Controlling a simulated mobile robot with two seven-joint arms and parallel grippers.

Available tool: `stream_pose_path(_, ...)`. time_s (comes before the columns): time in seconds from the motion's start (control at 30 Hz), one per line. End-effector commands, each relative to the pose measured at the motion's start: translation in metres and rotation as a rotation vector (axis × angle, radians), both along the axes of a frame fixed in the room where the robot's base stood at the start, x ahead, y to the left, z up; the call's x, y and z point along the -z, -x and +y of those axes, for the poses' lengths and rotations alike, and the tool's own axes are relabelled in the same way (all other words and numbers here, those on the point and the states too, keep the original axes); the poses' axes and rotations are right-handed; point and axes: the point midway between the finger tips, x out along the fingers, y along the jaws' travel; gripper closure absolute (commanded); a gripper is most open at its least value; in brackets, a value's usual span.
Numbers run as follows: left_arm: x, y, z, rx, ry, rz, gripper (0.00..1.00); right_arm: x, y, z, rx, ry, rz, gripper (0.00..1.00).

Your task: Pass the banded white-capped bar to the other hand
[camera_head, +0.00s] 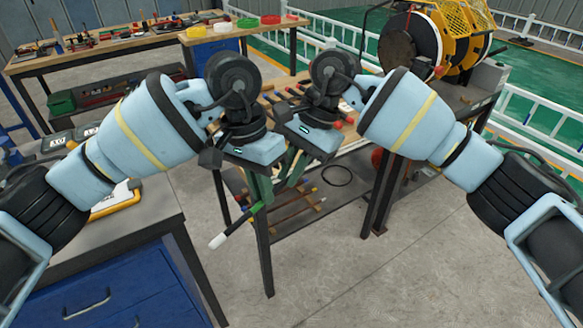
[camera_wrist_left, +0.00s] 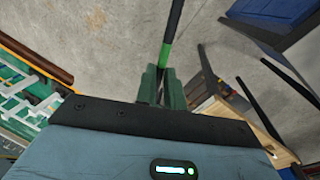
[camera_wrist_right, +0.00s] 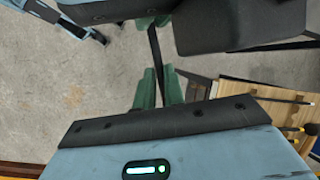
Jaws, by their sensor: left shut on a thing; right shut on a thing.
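The banded bar (camera_head: 237,222) is thin and black, with a white cap at its lower left end and a green band near my left fingers. It slants up to the right between my two grippers. My left gripper (camera_head: 260,190) is shut on it near the green band; in the left wrist view the bar (camera_wrist_left: 174,28) runs out beyond the fingers. My right gripper (camera_head: 293,170) is shut on the bar further up, close to the left one. In the right wrist view the dark bar (camera_wrist_right: 155,50) runs between both pairs of green fingers. Its upper end is hidden.
A workbench (camera_head: 270,240) with bars on its top and lower shelf stands behind the grippers. A blue drawer cabinet (camera_head: 110,295) is at lower left. A cable reel (camera_head: 415,42) stands at upper right. The floor at lower right is clear.

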Motion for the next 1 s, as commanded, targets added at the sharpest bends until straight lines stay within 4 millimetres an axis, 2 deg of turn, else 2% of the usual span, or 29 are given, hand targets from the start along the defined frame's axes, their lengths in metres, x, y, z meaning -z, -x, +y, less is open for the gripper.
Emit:
stream_pose_path(0.13,-0.001,0.000,0.000,0.000,0.001,-0.002,1.00,0.000,0.000,0.000,0.000,0.000,0.000,1.00)
stream_pose_path(0.17,-0.001,0.000,0.000,0.000,0.001,-0.002,0.87,-0.001,0.000,0.000,0.000,-0.002,-0.001,1.00)
stream_pose_path(0.33,-0.001,0.000,0.000,0.000,0.001,-0.002,0.65,-0.001,0.000,0.000,0.000,-0.002,-0.001,1.00)
stream_pose_path(0.67,-0.003,0.000,0.000,0.000,0.000,-0.001,0.64,-0.001,0.000,0.000,0.000,-0.002,-0.001,1.00)
stream_pose_path(0.83,-0.017,-0.003,0.003,-0.002,0.000,-0.003,0.64,-0.001,0.000,0.000,0.000,-0.002,-0.001,1.00)
stream_pose_path(1.0,-0.043,-0.006,0.006,-0.003,0.001,-0.005,0.64,-0.001,0.000,0.000,-0.002,0.000,-0.002,1.00)
